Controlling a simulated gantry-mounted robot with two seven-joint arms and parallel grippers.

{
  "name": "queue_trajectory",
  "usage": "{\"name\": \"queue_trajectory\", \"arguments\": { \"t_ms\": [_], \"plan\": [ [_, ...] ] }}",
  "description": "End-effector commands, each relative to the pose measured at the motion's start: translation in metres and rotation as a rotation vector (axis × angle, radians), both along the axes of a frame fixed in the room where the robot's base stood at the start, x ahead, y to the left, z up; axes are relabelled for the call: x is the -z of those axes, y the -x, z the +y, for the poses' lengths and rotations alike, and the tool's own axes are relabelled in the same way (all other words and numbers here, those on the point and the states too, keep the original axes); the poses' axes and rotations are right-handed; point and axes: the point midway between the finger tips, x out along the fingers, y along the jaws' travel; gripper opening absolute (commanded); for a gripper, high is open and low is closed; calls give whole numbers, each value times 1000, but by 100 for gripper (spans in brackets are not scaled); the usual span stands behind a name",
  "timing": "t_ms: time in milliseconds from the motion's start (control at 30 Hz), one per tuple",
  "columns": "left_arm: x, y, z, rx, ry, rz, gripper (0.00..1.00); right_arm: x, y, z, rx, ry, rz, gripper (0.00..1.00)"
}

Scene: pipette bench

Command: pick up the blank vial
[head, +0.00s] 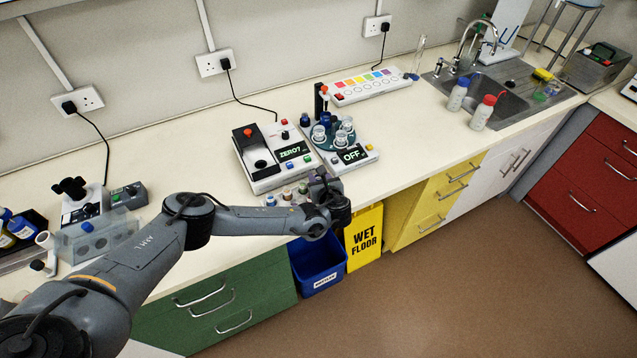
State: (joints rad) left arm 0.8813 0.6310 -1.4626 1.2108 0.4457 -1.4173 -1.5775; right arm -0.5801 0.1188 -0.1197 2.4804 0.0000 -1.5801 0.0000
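A row of small vials (287,194) stands at the counter's front edge, below the device that reads "ZERO?". Their tops differ in colour, and I cannot tell which one is the blank vial. My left gripper (334,196) is just right of this row, over the front edge of the counter. It is dark and seen from behind, so its fingertips and anything between them are hidden. The arm and gripper may cover the right end of the row. My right gripper is not in view.
The "ZERO?" device (262,172) and a round carousel unit (362,160) reading "OFF" stand behind the vials. A colour-chart strip (372,86) lies at the back. Below the edge are a blue bin (320,277) and a yellow wet-floor sign (364,238).

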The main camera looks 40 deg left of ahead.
Motion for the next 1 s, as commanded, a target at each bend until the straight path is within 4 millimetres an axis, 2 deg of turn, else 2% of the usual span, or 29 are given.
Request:
{"name": "queue_trajectory", "arguments": {
  "t_ms": [67, 300, 733, 867, 1000],
  "plan": [
    [0, 0, 0, 0, 0, 0, 36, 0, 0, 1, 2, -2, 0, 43],
    [0, 0, 0, 0, 1, -1, 0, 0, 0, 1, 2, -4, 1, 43],
    [-7, -1, 0, 0, 0, -2, 0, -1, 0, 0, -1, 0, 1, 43],
    [-18, -1, 0, 0, 1, -3, 0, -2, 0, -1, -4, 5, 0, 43],
    [-39, -1, 0, 0, 1, -6, 0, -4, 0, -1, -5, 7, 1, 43]
  ]
}}
